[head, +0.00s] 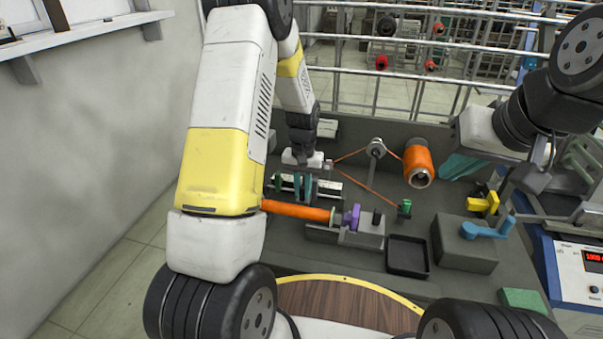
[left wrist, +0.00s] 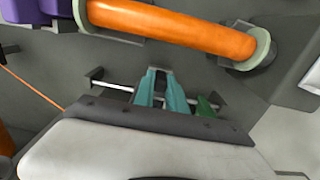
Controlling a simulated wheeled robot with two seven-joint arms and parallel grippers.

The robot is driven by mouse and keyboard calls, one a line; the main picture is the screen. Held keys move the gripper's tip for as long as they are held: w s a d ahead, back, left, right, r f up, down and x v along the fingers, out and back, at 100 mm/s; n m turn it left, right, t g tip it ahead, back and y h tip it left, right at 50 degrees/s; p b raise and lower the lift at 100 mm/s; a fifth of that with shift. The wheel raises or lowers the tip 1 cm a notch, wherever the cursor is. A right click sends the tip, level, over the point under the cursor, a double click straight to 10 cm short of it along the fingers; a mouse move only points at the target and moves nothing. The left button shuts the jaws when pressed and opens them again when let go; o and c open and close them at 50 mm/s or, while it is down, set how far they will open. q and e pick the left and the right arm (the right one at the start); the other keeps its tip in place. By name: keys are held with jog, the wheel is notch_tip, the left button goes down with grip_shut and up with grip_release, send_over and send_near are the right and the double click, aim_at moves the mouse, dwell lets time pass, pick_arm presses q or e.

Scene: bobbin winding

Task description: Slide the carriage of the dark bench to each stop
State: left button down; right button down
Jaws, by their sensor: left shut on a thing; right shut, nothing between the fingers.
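The dark bench (head: 345,230) carries a traverse rail (head: 325,186) behind the orange winding core (head: 295,210). My left gripper (head: 302,186), with teal fingers, reaches down over the rail and is shut on the carriage, which is mostly hidden between the fingers. In the left wrist view the teal fingers (left wrist: 163,92) straddle the carriage (left wrist: 162,80) on the rail (left wrist: 112,86). A small green piece (left wrist: 206,107) sits on the rail beside the fingers, toward the right end. My right gripper (head: 463,167), also teal, is shut and empty at the right, above the bench.
An orange supply spool (head: 418,158) and a thread guide wheel (head: 376,147) stand behind. A purple part (head: 351,216), black tray (head: 407,256), grey block with blue lever (head: 470,243) and green knob (head: 405,208) are in front. Orange thread spans the middle. A blue display box (head: 580,270) stands right.

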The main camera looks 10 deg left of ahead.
pick_arm(q)
jog(key=c, duration=1.4)
grip_release()
jog(key=shift+o, duration=0.2)
jog(key=shift+r, duration=3.9)
jog(key=shift+r, duration=0.1)
jog(key=s+r+t+h, duration=0.1)
jog(key=s+r+t, duration=0.1)
jog(key=s+r, duration=0.45)
jog(key=s+r+t, duration=0.1)
jog(key=s+r, duration=0.2)
jog(key=r, duration=0.6)
jog(key=s+d+r+t+h, duration=0.1)
jog(key=s+r+t, duration=0.2)
jog(key=s, duration=1.1)
notch_tip(320, 180, up, 3)
jog(key=shift+s+f, duration=0.1)
jog(key=shift+s, duration=0.25)
